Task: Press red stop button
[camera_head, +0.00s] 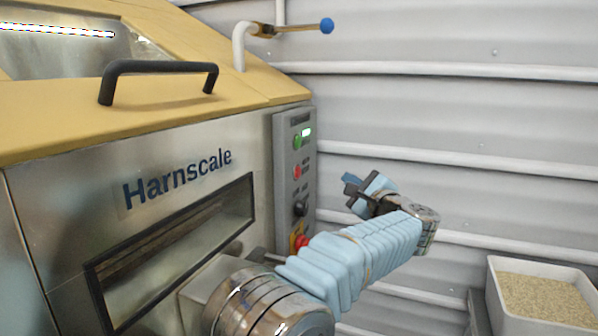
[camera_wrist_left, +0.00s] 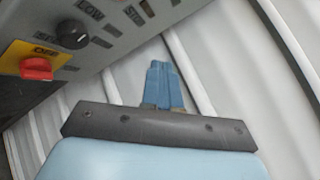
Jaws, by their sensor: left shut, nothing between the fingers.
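The control panel (camera_head: 282,165) is a grey box on the front right of the hopper. A small round red button (camera_head: 297,173) sits on it below a green button (camera_head: 296,142). A black knob (camera_head: 300,208) and a red rotary switch on a yellow plate (camera_head: 301,242) are lower down. The left wrist view shows the black knob (camera_wrist_left: 73,34) and red switch (camera_wrist_left: 37,68) at the upper left; the round red button is not clearly visible there. My left gripper (camera_head: 350,184) is shut and empty, right of the panel and apart from it. Its blue fingers (camera_wrist_left: 162,82) show in the left wrist view.
The hopper has a yellow lid (camera_head: 130,118) with a black handle (camera_head: 160,68). A lever with a blue knob (camera_head: 327,26) sticks out above the panel. A white bin of grainy substrate (camera_head: 496,300) stands lower right. A corrugated wall (camera_head: 450,110) is behind.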

